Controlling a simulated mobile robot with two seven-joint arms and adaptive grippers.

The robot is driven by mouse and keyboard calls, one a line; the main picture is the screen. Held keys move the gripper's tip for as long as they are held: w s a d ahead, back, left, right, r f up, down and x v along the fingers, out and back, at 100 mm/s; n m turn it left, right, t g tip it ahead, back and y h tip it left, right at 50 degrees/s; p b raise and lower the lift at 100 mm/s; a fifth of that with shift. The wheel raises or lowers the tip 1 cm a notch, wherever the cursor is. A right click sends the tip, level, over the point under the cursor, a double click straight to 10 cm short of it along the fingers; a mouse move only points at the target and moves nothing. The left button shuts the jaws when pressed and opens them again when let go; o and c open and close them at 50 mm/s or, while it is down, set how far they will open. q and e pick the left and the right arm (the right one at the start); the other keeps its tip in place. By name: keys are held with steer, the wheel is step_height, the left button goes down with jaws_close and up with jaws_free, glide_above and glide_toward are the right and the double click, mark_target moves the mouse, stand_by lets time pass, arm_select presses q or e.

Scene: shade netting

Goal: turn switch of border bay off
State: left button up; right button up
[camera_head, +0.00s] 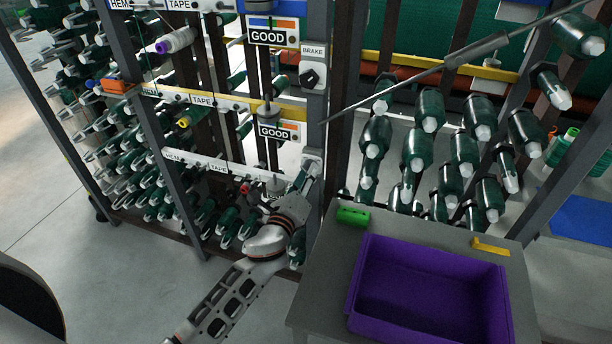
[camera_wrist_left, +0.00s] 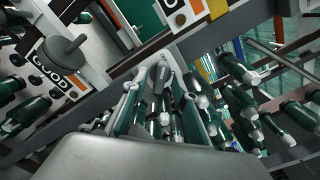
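My left gripper (camera_head: 308,175) reaches up from below to a pale box (camera_head: 313,160) low on the grey post. Its fingertips are at or very close to the box; contact cannot be told. The fingers also show in the left wrist view (camera_wrist_left: 163,105), among green bobbins, and their opening is unclear. Higher on the same post is a panel marked BRAKE (camera_head: 313,52) with a dark knob (camera_head: 310,78). I cannot read a border label. My right gripper is not in view.
A GOOD sign (camera_head: 282,131) is left of the post and shows in the left wrist view (camera_wrist_left: 50,78). A grey table (camera_head: 325,265) at right holds a purple bin (camera_head: 430,254), a green block (camera_head: 353,215) and a yellow piece (camera_head: 490,247). Bobbin racks stand on both sides.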

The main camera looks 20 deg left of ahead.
arm_select(q)
steer(key=shift+s, duration=0.1)
steer(key=s, duration=1.1)
steer(key=shift+s+a, duration=0.2)
steer(key=shift+s, duration=0.2)
